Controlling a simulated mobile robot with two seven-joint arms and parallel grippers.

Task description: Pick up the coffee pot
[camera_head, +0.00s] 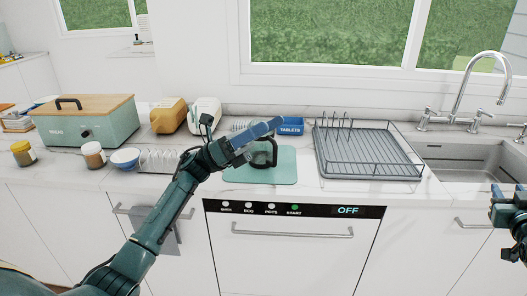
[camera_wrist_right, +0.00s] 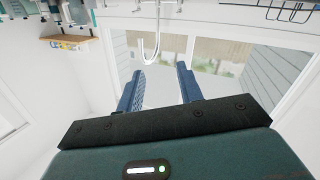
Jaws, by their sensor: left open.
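The coffee pot (camera_head: 262,158), with a dark handle, stands on a pale green board (camera_head: 275,175) on the counter. It is partly hidden by my left gripper (camera_head: 270,129), which reaches in from the left just above and in front of it. The left gripper is open; I cannot tell whether its fingers touch the pot. My right gripper shows at the right edge of the head view, by the sink. In the right wrist view its two blue fingers (camera_wrist_right: 159,72) are apart with nothing between them.
A grey dish rack (camera_head: 365,155) stands right of the board, with the sink (camera_head: 465,160) and tap beyond.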

